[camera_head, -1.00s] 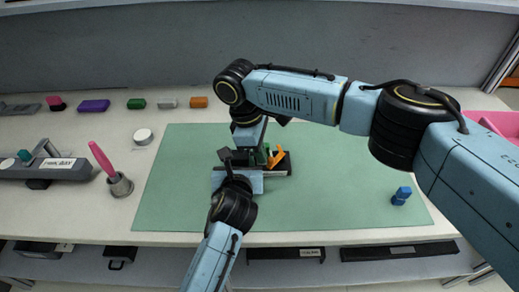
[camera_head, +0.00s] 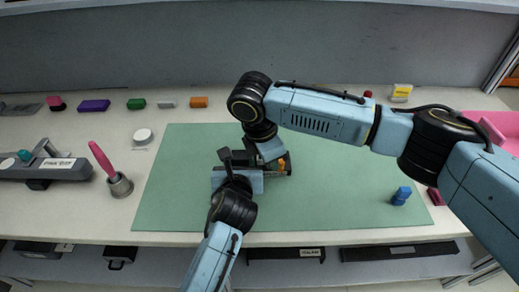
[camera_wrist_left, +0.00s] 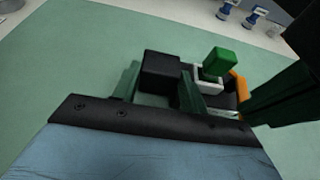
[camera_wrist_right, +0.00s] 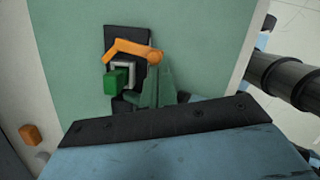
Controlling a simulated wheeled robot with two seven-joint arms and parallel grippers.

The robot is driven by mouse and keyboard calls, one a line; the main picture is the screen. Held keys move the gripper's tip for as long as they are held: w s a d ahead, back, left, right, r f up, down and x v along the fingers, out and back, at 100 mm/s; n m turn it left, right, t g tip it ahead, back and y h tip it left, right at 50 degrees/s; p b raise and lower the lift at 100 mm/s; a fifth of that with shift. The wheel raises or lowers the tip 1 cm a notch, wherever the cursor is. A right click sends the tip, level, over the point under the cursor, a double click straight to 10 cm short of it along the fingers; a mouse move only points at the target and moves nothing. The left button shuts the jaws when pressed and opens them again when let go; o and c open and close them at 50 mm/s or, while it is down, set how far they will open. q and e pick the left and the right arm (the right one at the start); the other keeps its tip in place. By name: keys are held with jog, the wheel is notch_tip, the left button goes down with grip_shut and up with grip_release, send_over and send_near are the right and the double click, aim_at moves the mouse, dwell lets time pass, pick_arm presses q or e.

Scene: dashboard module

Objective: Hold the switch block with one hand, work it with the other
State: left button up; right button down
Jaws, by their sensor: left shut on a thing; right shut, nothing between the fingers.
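The switch block (camera_head: 289,168) is a dark block on the green mat, partly hidden by my arms. It carries an orange lever (camera_wrist_right: 130,49), a pale square frame (camera_wrist_right: 123,70) and a green block-shaped piece (camera_wrist_right: 115,81). In the left wrist view, the green piece (camera_wrist_left: 215,62) stands up by the pale frame. My left gripper (camera_wrist_left: 160,82) is shut on the black end of the switch block. My right gripper (camera_wrist_right: 157,80) is shut and empty, its fingertips close beside the orange lever's rounded end; I cannot tell whether they touch.
The green mat (camera_head: 345,205) is mostly clear. A blue piece (camera_head: 401,196) stands at its right. A grey labelled device (camera_head: 45,168) and a cup with a pink handle (camera_head: 120,186) are at left. Several coloured blocks line the back, and a pink tray (camera_head: 490,122) is at right.

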jog(key=d+n, duration=0.1)
jog(key=n, duration=0.1)
jog(key=shift+s+d+n+t, duration=0.25)
jog(key=shift+d+n+t, duration=0.05)
jog(key=shift+d+n, duration=0.1)
jog(key=d+n, duration=0.1)
jog(key=n, duration=0.2)
jog(key=shift+d+t+y, duration=0.3)
jog(key=shift+d+y, duration=0.1)
jog(key=shift+a, duration=0.1)
jog(key=shift+w+a, duration=0.35)
jog(key=shift+w, duration=0.35)
jog(key=s+a, duration=0.3)
jog(key=shift+s, duration=0.25)
jog(key=v, duration=1)
jog(key=shift+w+d, duration=0.15)
jog(key=shift+d, duration=0.05)
